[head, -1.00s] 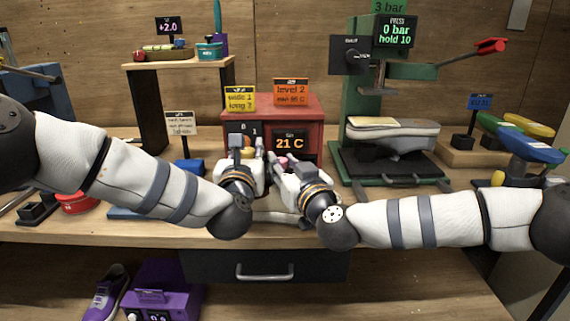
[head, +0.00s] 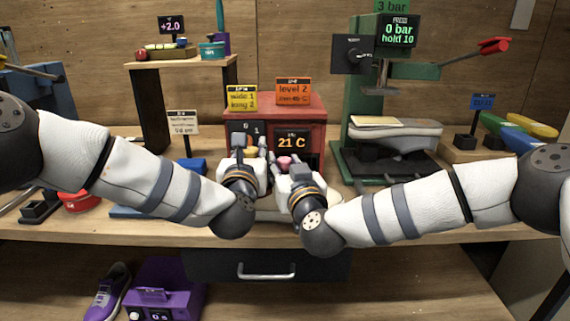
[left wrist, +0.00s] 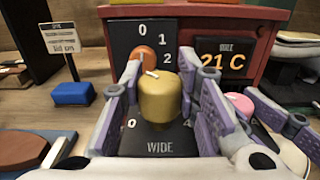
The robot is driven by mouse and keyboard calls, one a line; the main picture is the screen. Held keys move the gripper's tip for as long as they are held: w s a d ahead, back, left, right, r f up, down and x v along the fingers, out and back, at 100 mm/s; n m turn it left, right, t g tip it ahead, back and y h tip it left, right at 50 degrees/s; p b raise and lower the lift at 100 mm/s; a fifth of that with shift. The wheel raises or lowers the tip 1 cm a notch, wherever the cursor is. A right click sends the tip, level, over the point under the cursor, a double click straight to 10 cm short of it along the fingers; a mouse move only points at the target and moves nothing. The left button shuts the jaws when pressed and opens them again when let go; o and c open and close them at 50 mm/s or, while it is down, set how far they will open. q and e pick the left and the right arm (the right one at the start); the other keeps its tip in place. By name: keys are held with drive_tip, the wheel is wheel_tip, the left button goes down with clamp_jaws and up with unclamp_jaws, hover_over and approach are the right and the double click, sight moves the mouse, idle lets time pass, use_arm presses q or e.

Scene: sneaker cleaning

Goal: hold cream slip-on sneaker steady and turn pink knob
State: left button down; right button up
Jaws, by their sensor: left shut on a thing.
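The pink knob (head: 284,162) is on the front of the red machine (head: 310,110), between the fingers of my right gripper (head: 284,167). It also shows in the left wrist view (left wrist: 238,103), with a right finger close against its right side. My left gripper (left wrist: 163,105) is closed around the gold knob (left wrist: 160,97) above the word WIDE, one finger on each side. A cream surface, probably the sneaker (head: 268,210), shows in a small part below the two grippers; my wrists hide most of it. Whether the right fingers touch the pink knob is unclear.
An orange knob (left wrist: 141,60) sits on a 0-1-2 dial behind the gold knob. A display reading 21 C (head: 291,142) is beside it. A blue block (head: 190,165) lies at left. A green press (head: 362,110) with a grey sneaker (head: 405,137) stands at right.

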drive_tip(key=shift+s, duration=0.1)
drive_tip(key=v, duration=1.2)
drive_tip(key=x, duration=1.2)
drive_tip(key=shift+c, duration=0.3)
